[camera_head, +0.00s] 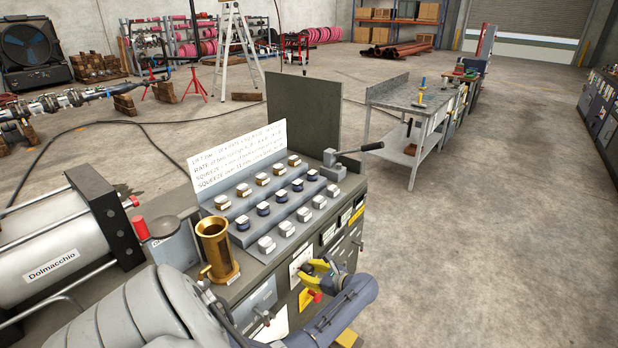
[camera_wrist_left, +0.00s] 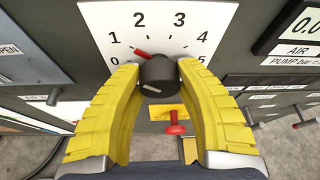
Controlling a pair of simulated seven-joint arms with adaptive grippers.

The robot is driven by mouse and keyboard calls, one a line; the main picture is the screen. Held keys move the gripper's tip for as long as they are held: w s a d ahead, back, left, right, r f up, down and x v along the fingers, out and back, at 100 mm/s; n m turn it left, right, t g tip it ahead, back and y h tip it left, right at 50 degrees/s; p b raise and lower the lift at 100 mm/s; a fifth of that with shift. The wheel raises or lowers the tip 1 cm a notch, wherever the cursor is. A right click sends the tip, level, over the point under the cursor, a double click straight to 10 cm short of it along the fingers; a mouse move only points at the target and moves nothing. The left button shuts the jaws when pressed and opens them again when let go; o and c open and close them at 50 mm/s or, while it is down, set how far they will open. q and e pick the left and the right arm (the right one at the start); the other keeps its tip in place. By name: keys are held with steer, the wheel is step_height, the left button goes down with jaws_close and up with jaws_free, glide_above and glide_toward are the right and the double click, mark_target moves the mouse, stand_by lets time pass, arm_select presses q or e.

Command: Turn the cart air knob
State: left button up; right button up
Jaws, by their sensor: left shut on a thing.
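The dark round knob (camera_wrist_left: 158,72) sits on a white dial plate (camera_wrist_left: 120,18) marked 0 to 5 on the cart's front panel. Its red pointer (camera_wrist_left: 143,53) points up and left, close to the 1. My left gripper (camera_wrist_left: 160,67) has its two yellow fingers closed on either side of the knob, with the tips against its sides. In the head view, my left gripper (camera_head: 318,270) is at the cart's front face, and its fingers hide the knob there. My right gripper is not in view.
A red handle (camera_wrist_left: 175,129) on a yellow plate sits just below the knob. An AIR display (camera_wrist_left: 297,28) is at its right. Open floor lies right of the cart.

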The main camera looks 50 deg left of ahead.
arm_select(q)
steer(key=shift+m+g, duration=0.9)
steer(key=shift+m, duration=0.3)
steer(key=m+g, duration=0.1)
steer(key=m, duration=0.1)
steer(key=shift+m+g+h, duration=0.3)
steer(key=m+g, duration=0.1)
steer(key=m, duration=0.1)
steer(key=m+g, duration=0.1)
steer(key=m, duration=0.1)
steer(key=shift+s+m+g, duration=0.2)
steer(key=shift+m+g, duration=0.1)
steer(key=shift+g, duration=0.1)
steer(key=o, duration=1.2)
steer(key=shift+r, duration=0.1)
steer(key=shift+f+v, duration=0.2)
steer(key=shift+v, duration=3.5)
steer(key=shift+d, duration=0.1)
